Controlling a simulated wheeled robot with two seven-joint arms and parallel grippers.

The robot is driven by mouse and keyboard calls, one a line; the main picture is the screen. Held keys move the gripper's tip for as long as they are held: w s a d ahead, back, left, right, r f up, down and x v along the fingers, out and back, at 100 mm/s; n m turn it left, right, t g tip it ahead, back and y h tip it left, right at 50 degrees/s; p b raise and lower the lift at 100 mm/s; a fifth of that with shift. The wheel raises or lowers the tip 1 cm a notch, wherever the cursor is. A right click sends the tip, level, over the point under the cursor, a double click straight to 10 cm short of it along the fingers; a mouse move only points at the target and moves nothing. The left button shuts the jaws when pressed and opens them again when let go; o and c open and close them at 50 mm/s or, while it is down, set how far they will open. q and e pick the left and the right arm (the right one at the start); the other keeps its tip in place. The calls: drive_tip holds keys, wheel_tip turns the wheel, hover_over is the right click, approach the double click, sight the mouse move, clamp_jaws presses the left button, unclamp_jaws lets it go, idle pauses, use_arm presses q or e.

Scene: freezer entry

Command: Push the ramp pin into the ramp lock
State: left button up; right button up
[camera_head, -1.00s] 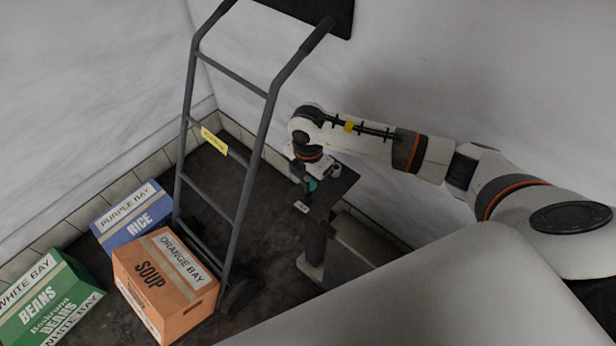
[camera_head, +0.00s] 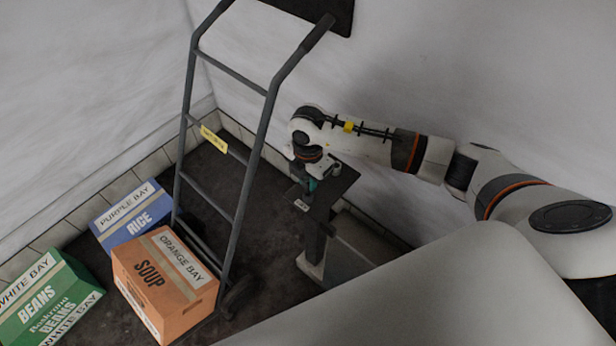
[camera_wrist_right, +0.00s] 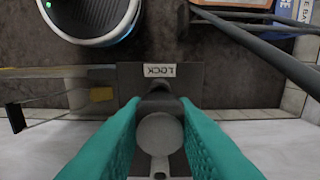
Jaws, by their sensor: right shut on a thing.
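My right gripper (camera_head: 312,184) is low over a dark stand with a flat top plate (camera_head: 343,184). In the right wrist view its teal fingers (camera_wrist_right: 160,128) are shut on a grey pin with a round head (camera_wrist_right: 160,136), taken to be the ramp pin. Just ahead of the pin is a dark fitting on the plate (camera_wrist_right: 187,76), beside a label reading LOCK (camera_wrist_right: 159,70); this is the ramp lock. How far the pin sits in the lock is hidden. My left gripper is not in view.
A hand truck (camera_head: 247,170) stands close left of the gripper. Boxes of soup (camera_head: 165,285), rice (camera_head: 132,222) and beans (camera_head: 45,300) sit on the floor at the left. White walls close in behind the stand.

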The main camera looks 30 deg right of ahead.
sight(308, 186)
drive_tip(key=shift+f+b, duration=1.2)
drive_tip(key=shift+f, duration=0.5)
drive_tip(key=o, duration=1.1)
drive_tip(key=shift+c, duration=0.2)
drive_tip(key=shift+r, duration=0.15)
wheel_tip(308, 186, up, 12)
drive_tip(key=shift+f, duration=0.1)
